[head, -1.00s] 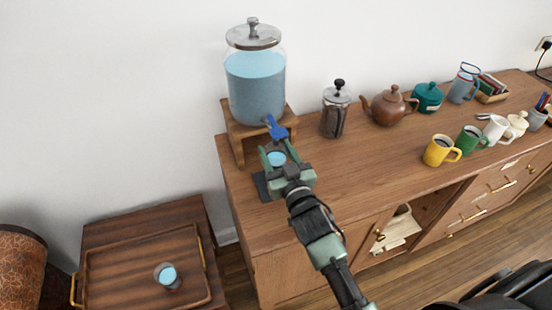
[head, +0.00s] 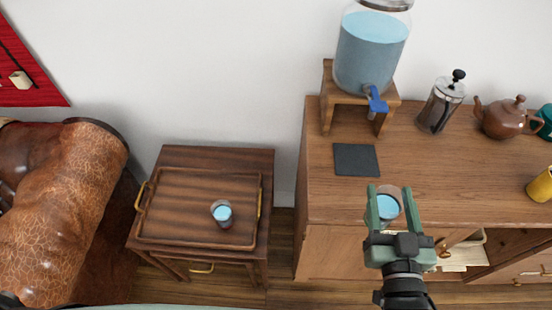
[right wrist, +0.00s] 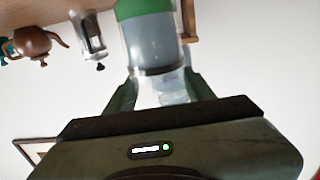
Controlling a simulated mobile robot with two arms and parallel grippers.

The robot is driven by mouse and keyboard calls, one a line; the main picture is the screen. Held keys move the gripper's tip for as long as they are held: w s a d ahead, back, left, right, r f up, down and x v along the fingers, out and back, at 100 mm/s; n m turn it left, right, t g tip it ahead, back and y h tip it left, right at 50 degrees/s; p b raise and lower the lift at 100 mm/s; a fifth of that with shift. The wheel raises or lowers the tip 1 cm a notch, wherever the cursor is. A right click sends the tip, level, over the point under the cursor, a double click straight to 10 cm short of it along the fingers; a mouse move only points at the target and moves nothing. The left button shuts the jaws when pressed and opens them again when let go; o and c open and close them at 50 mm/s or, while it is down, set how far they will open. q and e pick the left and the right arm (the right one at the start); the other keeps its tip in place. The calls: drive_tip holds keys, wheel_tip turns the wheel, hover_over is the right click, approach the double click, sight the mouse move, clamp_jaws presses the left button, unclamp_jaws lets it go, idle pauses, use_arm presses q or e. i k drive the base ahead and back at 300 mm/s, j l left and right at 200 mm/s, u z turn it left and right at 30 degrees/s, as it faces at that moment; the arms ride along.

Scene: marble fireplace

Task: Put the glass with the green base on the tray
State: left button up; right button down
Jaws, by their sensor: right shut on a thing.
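My right gripper (head: 391,204) is shut on a clear glass (head: 388,207) with pale blue liquid in it. The right wrist view shows this glass upside down in the picture, with its green base (right wrist: 145,10) at the top edge and the fingers on both sides. In the head view the gripper hides part of the glass, which shows over the cabinet's front part. The wooden tray (head: 190,182) lies to the left on a small table. A second glass (head: 221,213) with blue liquid stands on the tray's right part; its base colour is unclear. My left gripper is not in view.
The drinks dispenser (head: 368,55) with a blue tap stands on the cabinet (head: 460,170). A dark square mat (head: 356,160) lies empty before it. A French press (head: 440,103) and brown teapot (head: 503,118) stand right. A floor gap separates cabinet and small table. The tray's left half is clear.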

sight(174, 218)
drive_tip(key=j+u, duration=0.2)
drive_tip(key=u, duration=0.9)
drive_tip(key=j+u, duration=0.1)
drive_tip(key=j, duration=0.75)
